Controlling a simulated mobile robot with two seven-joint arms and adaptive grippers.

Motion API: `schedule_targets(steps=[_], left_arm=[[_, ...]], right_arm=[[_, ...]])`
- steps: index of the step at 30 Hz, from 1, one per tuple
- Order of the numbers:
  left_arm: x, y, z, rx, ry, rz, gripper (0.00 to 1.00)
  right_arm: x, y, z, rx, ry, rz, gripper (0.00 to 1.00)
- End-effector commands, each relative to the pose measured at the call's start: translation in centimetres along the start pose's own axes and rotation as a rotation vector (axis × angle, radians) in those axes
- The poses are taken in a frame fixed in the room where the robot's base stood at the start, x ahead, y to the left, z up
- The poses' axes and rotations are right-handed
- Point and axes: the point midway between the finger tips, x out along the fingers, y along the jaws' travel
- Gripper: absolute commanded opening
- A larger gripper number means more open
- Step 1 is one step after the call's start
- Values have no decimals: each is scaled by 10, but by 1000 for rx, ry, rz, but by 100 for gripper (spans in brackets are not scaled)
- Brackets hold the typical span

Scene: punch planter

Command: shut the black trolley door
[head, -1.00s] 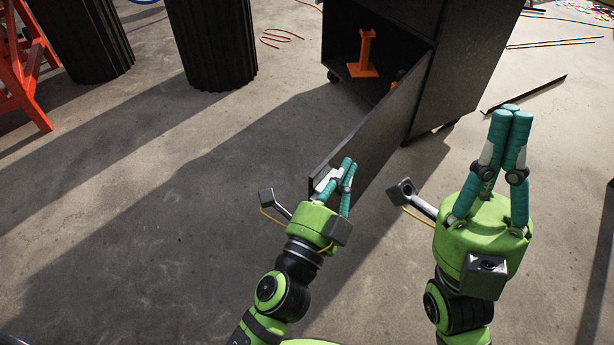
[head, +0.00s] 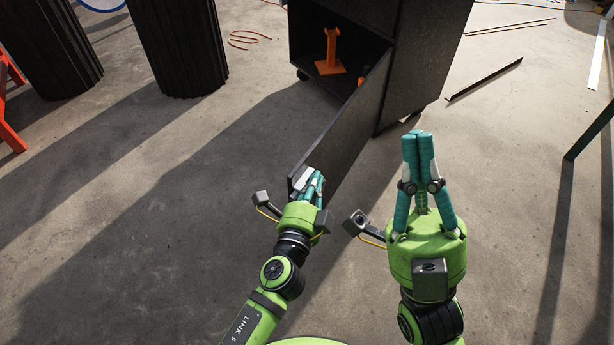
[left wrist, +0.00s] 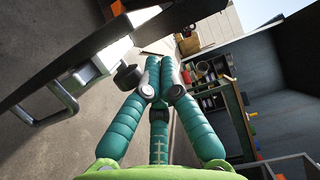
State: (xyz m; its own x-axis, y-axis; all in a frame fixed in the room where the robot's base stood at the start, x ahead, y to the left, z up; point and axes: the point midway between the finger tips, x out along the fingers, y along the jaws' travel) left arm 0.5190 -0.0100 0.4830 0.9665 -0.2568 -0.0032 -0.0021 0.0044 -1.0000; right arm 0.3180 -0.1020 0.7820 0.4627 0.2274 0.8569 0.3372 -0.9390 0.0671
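The black trolley (head: 432,65) stands at the top middle of the head view. Its door (head: 345,140) hangs open toward me, baring the dark inside. My left gripper (head: 315,178) is at the door's free end, on its right-hand side in the head view, with fingers together. In the left wrist view the door (left wrist: 85,50) fills the upper left, with a silver bar handle (left wrist: 42,118) on it. The left fingers (left wrist: 160,65) look closed beside the door, with nothing visible between them. My right gripper (head: 418,140) is shut and empty, right of the door.
An orange stand (head: 330,58) is inside the trolley. Dark ribbed planters (head: 180,45) stand at the left. A thin bar (head: 485,78) lies on the floor right of the trolley. The concrete floor left of the door is clear.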

Motion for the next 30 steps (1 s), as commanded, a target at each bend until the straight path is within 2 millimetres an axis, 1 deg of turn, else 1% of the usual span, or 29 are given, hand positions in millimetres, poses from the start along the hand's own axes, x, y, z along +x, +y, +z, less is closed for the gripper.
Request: schedule_targets(steps=[3, 6, 18, 22, 26, 29, 30], left_arm=[[3, -2, 11, 0, 3, -2, 0], [4, -2, 16, -2, 3, -2, 0], [5, -1, 19, -3, 3, -2, 0], [6, -2, 24, 0, 10, -3, 0], [8, -2, 38, 4, 30, -3, 0], [12, -3, 56, 8, 56, -3, 0], [15, -3, 65, 9, 69, -4, 0]], right_arm=[[2, -1, 0, 2, -11, -2, 0], [3, -2, 0, 3, -17, -3, 0], [1, -3, 3, 5, -32, -3, 0], [1, -3, 3, 5, -35, -5, 0], [2, -4, 3, 3, -42, -9, 0], [4, -4, 3, 1, -51, -13, 0], [4, -5, 4, 0, -55, -15, 0]])
